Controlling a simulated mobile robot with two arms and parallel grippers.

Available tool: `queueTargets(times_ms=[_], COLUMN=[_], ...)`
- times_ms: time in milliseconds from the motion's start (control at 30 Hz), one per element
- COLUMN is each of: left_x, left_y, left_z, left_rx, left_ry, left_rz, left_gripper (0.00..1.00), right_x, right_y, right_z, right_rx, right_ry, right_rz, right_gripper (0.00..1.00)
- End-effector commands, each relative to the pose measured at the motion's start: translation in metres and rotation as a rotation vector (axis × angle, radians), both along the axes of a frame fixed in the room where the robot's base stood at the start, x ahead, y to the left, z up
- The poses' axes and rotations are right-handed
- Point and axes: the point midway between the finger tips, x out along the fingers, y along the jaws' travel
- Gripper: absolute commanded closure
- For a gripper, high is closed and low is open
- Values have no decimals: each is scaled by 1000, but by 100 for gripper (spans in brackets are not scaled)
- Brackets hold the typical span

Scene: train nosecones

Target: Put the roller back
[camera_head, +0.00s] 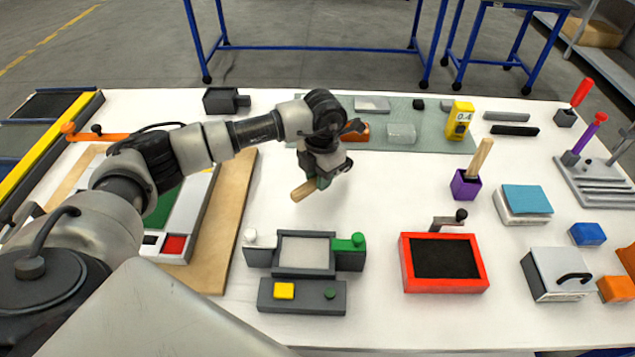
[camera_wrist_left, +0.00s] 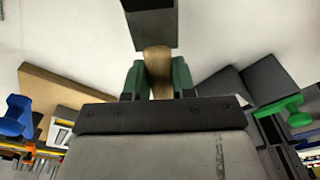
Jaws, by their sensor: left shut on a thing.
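My left gripper (camera_head: 321,180) is shut on a wooden-handled tool, apparently the roller (camera_head: 303,191), and holds it above the white table. The light wooden end sticks out at the lower left of the gripper. In the left wrist view the green fingers (camera_wrist_left: 157,82) clamp the roller's wooden handle (camera_wrist_left: 157,62) from both sides, and a dark grey block shows beyond it. The rest of the tool is hidden by the gripper in the head view. A purple holder (camera_head: 464,186) with another wooden handle in it stands to the right. My right gripper is out of view.
A grey-green mat (camera_head: 455,147) lies behind the gripper with a yellow device (camera_head: 459,120) on it. A grey fixture with white and green knobs (camera_head: 304,271) and a red-framed tray (camera_head: 481,284) stand in front. The table between gripper and purple holder is clear.

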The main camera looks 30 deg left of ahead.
Motion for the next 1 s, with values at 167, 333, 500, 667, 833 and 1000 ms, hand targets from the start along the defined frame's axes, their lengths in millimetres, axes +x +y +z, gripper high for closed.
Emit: queueTargets(times_ms=[167,333,500,667,833,1000], left_x=[7,6,7,7,7,7], left_y=[9,9,9,9,9,9], left_z=[-8,-25,-47,-48,-52,-50], left_rx=[-1,0,-1,0,0,0], left_ry=[0,3,1,-1,0,0], left_rz=[-1,-2,-1,-2,-1,-1], left_gripper=[100,100,100,100,100,52], right_x=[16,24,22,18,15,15], right_y=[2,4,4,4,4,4], right_z=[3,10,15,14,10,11], right_rx=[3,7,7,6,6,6], right_ry=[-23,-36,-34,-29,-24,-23], right_rz=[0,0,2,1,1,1], right_gripper=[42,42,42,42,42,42])
